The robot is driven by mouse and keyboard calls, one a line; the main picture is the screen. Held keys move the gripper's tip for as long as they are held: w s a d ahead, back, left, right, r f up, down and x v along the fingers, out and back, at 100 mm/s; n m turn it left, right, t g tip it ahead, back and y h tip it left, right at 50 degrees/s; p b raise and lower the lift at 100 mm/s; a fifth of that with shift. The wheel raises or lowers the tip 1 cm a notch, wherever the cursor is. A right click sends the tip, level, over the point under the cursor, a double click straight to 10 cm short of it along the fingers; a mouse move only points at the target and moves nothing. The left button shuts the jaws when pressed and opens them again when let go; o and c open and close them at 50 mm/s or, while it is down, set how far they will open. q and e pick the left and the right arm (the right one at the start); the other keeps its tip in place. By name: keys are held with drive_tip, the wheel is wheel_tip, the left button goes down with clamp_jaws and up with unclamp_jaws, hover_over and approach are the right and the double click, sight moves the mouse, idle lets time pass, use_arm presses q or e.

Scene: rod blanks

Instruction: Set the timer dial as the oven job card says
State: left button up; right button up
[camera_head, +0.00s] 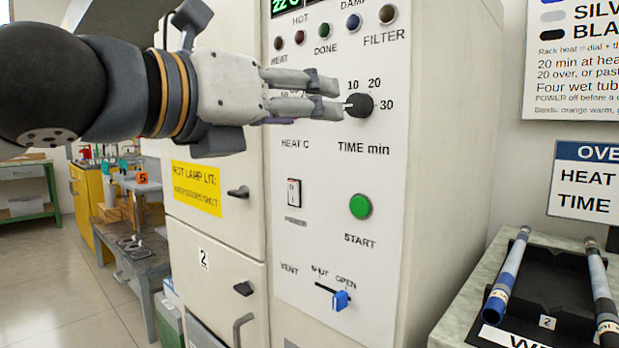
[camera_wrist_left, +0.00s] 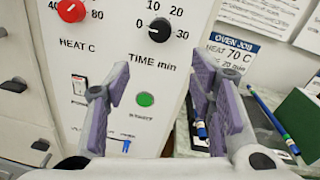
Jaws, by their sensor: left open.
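The black timer dial (camera_head: 360,105) sits on the oven's white panel above "TIME min", with 10, 20 and 30 marked around it. In the left wrist view the dial (camera_wrist_left: 160,29) shows a pale mark on its left side, toward 0. The oven job card (camera_wrist_left: 232,58) reads HEAT 70 C and TIME 20 min there; its right part is cut off in the head view (camera_head: 585,180). My left gripper (camera_head: 338,97) is open, its fingertips close to the dial's left side; contact cannot be told. My right gripper is out of view.
The red heat dial (camera_wrist_left: 71,10) is left of the timer dial. Below are the power switch (camera_head: 294,193), green start button (camera_head: 360,207) and blue vent lever (camera_head: 340,300). A black rack (camera_head: 550,275) with banded rods stands at the right.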

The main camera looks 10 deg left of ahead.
sight(355, 103)
use_arm(q)
drive_tip(key=x, duration=0.3)
drive_tip(key=r+x, duration=0.1)
drive_tip(key=x, duration=0.3)
drive_tip(key=p+x, duration=0.1)
drive_tip(key=x, duration=0.2)
drive_tip(key=shift+w+r, duration=0.25)
drive_tip(key=shift+r, duration=0.15)
drive_tip(key=shift+w+d+f, duration=0.1)
drive_tip(key=shift+w+d, duration=0.1)
drive_tip(key=shift+w, duration=0.3)
drive_tip(key=c, duration=1.2)
